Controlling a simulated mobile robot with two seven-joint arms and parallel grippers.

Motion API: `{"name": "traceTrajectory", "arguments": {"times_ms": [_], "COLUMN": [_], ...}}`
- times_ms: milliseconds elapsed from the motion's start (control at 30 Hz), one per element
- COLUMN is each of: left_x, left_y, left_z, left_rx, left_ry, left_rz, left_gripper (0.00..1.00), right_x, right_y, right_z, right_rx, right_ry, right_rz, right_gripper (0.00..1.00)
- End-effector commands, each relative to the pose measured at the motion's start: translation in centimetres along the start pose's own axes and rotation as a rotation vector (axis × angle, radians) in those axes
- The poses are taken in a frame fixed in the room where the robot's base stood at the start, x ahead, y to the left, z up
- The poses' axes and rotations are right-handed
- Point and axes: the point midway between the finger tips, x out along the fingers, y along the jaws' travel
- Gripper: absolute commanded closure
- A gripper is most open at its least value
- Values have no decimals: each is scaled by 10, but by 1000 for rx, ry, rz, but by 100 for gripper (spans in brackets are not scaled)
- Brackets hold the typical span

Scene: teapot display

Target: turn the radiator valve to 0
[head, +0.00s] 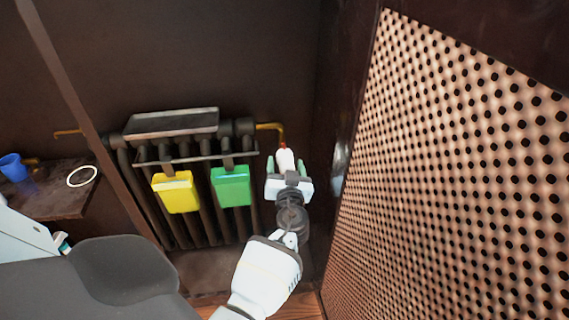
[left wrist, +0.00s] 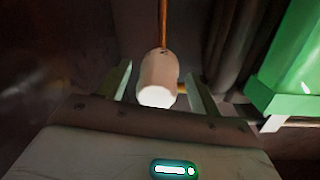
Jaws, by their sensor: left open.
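The radiator valve (head: 286,159) is a white rounded knob on the copper pipe at the right end of the dark radiator (head: 205,222). My left gripper (head: 285,165) is open, with its pale green fingers on either side of the knob. In the left wrist view the valve (left wrist: 158,80) stands between the two fingers of the left gripper (left wrist: 159,82). Gaps show between the knob and both fingers there. I cannot read any number or mark on the valve. My right gripper is not in view.
A yellow container (head: 176,192) and a green container (head: 231,186) hang on the radiator front; the green one (left wrist: 290,70) is close in the left wrist view. A perforated panel (head: 450,170) fills the right. A blue cup (head: 13,167) and white ring (head: 82,176) sit on a shelf (head: 60,205) at left.

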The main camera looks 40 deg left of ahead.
Motion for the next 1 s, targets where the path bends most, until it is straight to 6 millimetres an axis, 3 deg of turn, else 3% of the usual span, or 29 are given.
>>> {"name": "traceTrajectory", "arguments": {"times_ms": [267, 600, 1000], "left_x": [0, 0, 0], "left_y": [0, 0, 0], "left_z": [0, 0, 0], "left_rx": [0, 0, 78], "left_ry": [0, 0, -4], "left_rz": [0, 0, 3], "left_gripper": [36, 81, 81], "right_x": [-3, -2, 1], "right_y": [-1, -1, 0], "right_z": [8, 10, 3], "right_rx": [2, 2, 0], "right_ry": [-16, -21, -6], "right_rz": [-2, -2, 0], "right_gripper": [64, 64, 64]}}
